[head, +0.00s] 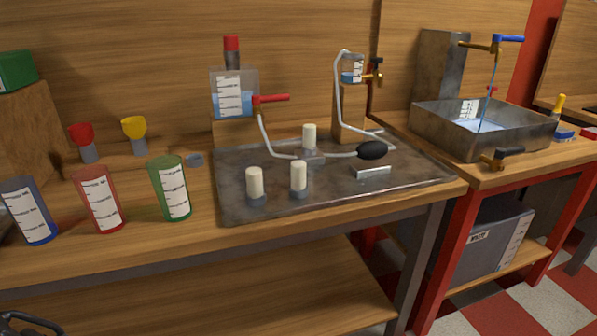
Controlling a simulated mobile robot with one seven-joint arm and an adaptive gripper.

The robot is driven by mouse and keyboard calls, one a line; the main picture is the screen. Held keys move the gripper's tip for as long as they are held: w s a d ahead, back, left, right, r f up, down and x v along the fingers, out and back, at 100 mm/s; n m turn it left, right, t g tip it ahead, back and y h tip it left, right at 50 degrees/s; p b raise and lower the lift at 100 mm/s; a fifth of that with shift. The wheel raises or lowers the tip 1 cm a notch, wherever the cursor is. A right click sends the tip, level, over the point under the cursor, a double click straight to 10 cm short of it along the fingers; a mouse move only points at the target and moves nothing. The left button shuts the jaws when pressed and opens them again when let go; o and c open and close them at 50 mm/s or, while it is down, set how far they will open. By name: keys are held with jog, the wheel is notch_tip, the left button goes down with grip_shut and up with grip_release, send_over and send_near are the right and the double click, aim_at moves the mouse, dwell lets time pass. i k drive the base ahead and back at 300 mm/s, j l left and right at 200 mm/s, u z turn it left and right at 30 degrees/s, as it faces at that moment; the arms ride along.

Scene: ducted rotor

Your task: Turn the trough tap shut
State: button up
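The trough (483,143) is a grey metal basin on the right-hand bench. A brass tap with a blue lever (508,39) stands above its back. A thin blue stream of water (488,95) runs from its spout into the trough. A dark curved piece at the bottom left corner looks like part of my gripper (28,323). It is cut off by the picture edge, its fingertips cannot be made out, and it is far from the trough.
The left bench holds a metal tray (330,192) with white pegs, tubing and a black bulb (372,150). Blue, red and green measuring cups stand left of it. A red-handled tap (270,99) is on a tank. A grey bin (485,240) sits under the right bench. Checkered floor shows lower right.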

aim_at(496, 37)
jog(key=l+z, duration=0.2)
jog(key=z, duration=0.25)
jog(key=i+l+z, duration=0.1)
jog(key=z, duration=0.35)
jog(key=i, duration=0.05)
